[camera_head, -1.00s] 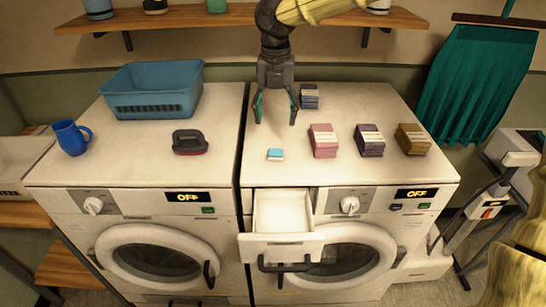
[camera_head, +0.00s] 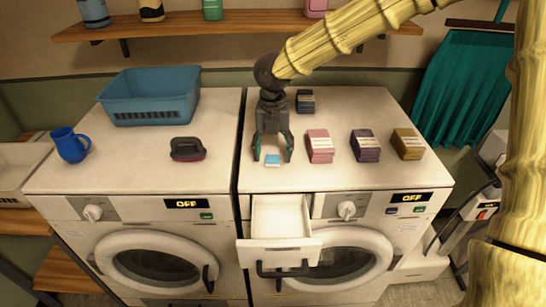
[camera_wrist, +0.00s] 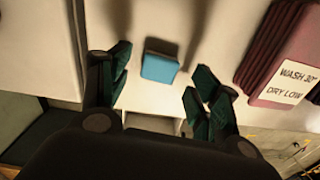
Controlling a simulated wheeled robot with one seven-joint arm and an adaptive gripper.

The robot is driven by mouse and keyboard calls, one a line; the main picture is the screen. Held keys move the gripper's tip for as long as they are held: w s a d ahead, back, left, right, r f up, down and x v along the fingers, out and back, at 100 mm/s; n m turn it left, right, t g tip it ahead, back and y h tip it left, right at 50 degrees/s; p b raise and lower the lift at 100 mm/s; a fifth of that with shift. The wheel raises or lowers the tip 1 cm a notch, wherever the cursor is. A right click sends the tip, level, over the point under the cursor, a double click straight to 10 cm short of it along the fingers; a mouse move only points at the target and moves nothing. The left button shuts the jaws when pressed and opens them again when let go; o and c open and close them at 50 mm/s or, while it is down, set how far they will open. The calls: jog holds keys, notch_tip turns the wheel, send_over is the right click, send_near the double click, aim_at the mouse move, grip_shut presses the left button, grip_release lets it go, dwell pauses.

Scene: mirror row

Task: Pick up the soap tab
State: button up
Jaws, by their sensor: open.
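In the wrist view the soap tab (camera_wrist: 160,62) lies between and a little beyond the two spread fingers (camera_wrist: 158,92). I see no finger touching it, and how high the fingertips are above the top is hard to tell.
A pink box (camera_head: 320,147) stands close to the right of my gripper, with a purple box (camera_head: 366,146) and a brown box (camera_head: 408,144) farther right. A dark box (camera_head: 305,102) stands behind. An open detergent drawer (camera_head: 280,218) juts out in front. The left washer holds a brush (camera_head: 188,150) and basket (camera_head: 152,97).

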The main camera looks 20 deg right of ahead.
jog(key=shift+f, duration=0.85)
jog(key=c, duration=0.9)
jog(key=shift+c, duration=0.2)
jog(key=shift+r, duration=0.1)
